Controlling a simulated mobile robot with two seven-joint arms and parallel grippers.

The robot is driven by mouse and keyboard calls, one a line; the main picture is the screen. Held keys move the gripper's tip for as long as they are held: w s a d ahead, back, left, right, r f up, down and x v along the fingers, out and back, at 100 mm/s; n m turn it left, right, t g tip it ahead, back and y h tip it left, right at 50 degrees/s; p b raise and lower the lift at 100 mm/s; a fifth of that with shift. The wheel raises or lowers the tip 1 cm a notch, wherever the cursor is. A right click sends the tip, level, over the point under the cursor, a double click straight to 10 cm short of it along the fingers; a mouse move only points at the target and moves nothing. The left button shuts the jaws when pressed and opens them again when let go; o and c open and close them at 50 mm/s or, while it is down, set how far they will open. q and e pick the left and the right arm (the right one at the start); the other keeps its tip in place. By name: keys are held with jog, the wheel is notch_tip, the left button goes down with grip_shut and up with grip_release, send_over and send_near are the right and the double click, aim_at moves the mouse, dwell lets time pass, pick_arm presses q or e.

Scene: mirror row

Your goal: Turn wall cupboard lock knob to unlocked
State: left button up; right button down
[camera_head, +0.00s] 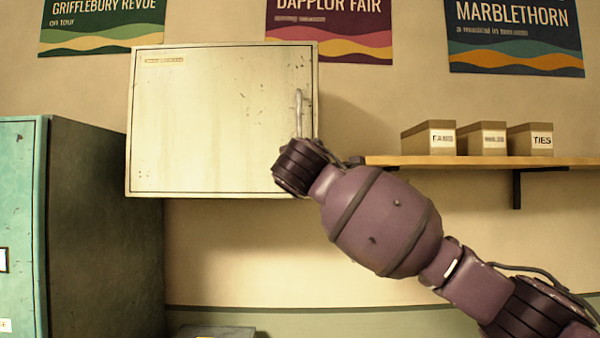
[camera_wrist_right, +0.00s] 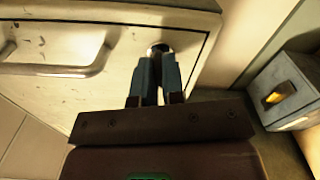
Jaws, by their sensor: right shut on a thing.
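The cream wall cupboard (camera_head: 215,120) hangs on the wall with its door shut, and its door face also shows in the right wrist view (camera_wrist_right: 110,20). A metal bar handle (camera_head: 298,112) is near the door's right edge; it also shows in the wrist view (camera_wrist_right: 60,68). The small metallic lock knob (camera_wrist_right: 159,48) is at the door's edge region beside the handle. My right gripper (camera_wrist_right: 158,62) is shut on the knob, its two dark fingers around it. In the head view my right wrist hides the knob and fingers. The knob's turn angle cannot be told.
A teal cabinet (camera_head: 95,230) stands at the left. A wooden shelf (camera_head: 480,162) with labelled boxes (camera_head: 480,138) is right of the cupboard. A grey box with a yellow part (camera_wrist_right: 290,92) is at the right in the wrist view. Wall below the cupboard is bare.

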jog(key=shift+f+m, duration=0.1)
jog(key=shift+m, duration=1.4)
jog(key=c, duration=1.2)
grip_release()
jog(key=shift+s, duration=0.1)
jog(key=s+b, duration=0.2)
jog(key=s, duration=0.8)
jog(key=shift+s, duration=0.3)
jog(key=shift+m, duration=0.3)
